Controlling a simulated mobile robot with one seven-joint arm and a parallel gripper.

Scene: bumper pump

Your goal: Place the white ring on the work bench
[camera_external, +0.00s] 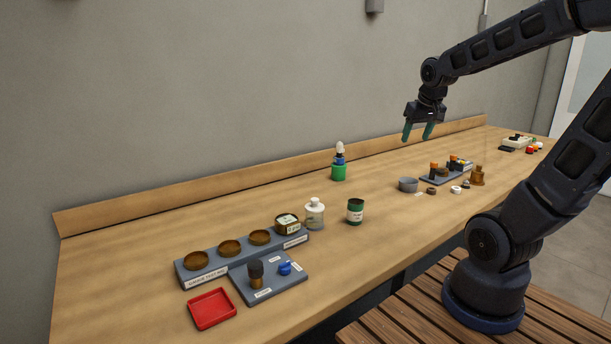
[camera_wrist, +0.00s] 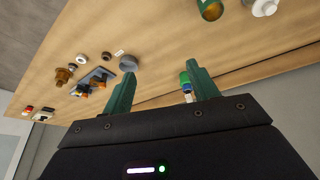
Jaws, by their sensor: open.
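The white ring (camera_external: 456,189) is a small pale ring lying on the wooden work bench (camera_external: 390,240), near its front edge on the right. It also shows, very small, at the upper left of the wrist view (camera_wrist: 82,58). My gripper (camera_external: 417,134) is open and empty. It hangs in the air above the bench, fingers down, well above and to the left of the ring in the external view. In the wrist view my gripper (camera_wrist: 160,73) has nothing between its fingers.
A grey bowl (camera_external: 408,184), brown ring (camera_external: 431,191) and brown bottle (camera_external: 477,177) stand near the white ring. A blue-grey tray (camera_external: 438,180) with small parts is behind it. A green can (camera_external: 355,211), jar (camera_external: 314,214) and red tray (camera_external: 212,309) stand left.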

